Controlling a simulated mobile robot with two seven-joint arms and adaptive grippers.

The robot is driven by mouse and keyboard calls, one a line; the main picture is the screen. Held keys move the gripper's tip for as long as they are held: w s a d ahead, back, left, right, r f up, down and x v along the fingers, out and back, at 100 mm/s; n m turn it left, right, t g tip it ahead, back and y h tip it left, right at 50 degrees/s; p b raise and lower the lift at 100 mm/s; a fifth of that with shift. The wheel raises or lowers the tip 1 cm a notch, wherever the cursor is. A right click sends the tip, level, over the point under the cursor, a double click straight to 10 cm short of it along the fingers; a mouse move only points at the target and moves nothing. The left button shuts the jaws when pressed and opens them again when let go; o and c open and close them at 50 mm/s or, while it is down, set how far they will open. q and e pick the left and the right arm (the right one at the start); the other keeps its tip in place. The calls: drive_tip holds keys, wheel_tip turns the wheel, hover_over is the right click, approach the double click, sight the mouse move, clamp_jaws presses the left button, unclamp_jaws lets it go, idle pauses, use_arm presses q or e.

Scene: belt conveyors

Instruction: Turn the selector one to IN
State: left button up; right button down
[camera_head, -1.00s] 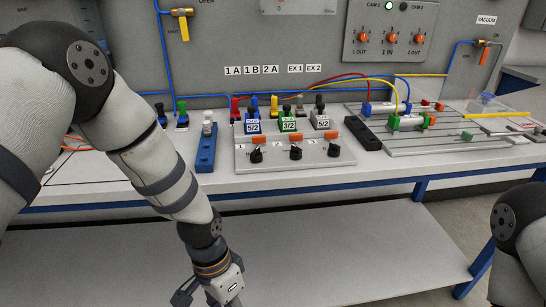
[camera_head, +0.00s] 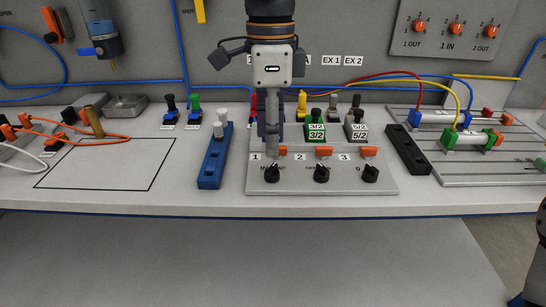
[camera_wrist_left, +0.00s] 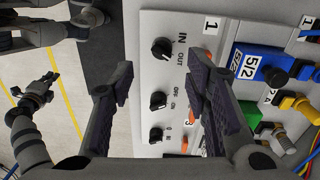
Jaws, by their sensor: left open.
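Selector one is the leftmost black knob (camera_head: 272,173) on the light grey panel's front row. It also shows in the left wrist view (camera_wrist_left: 161,47), beside the printed words IN and OUT; I cannot tell surely which its pointer faces. My left gripper (camera_head: 272,154) points down just behind it, over the panel by label 1. In the left wrist view my left gripper (camera_wrist_left: 160,80) is open and empty, its fingers apart with the panel beyond. My right gripper (camera_wrist_left: 45,82) shows small at the left of that view; its jaws are unclear.
Two more black knobs (camera_head: 321,173) sit right of selector one. Orange switches (camera_head: 323,151) and valves, including a green one (camera_head: 315,132), stand behind. A blue block (camera_head: 215,155) stands left of the panel. The bench front edge is clear.

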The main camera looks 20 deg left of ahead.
sight(271, 167)
use_arm(q)
wheel_tip(271, 167, down, 7)
drive_tip(key=shift+s+r, duration=0.1)
drive_tip(key=shift+r, duration=0.05)
drive_tip(key=shift+d, duration=0.1)
clamp_jaws()
use_arm(e)
drive_tip(key=shift+w+r, duration=0.15)
drive_tip(key=shift+w, duration=0.15)
use_arm(q)
drive_tip(key=shift+r, duration=0.1)
use_arm(e)
drive_tip(key=shift+w+r, duration=0.1)
use_arm(q)
drive_tip(key=shift+n+p, duration=0.4)
drive_tip(key=shift+n, duration=1.5)
drive_tip(key=n, duration=0.4)
drive_tip(key=shift+n, duration=2)
use_arm(e)
drive_tip(key=shift+w+r+t, duration=0.4)
drive_tip(key=shift+w+r, duration=0.05)
drive_tip(key=shift+w, duration=0.05)
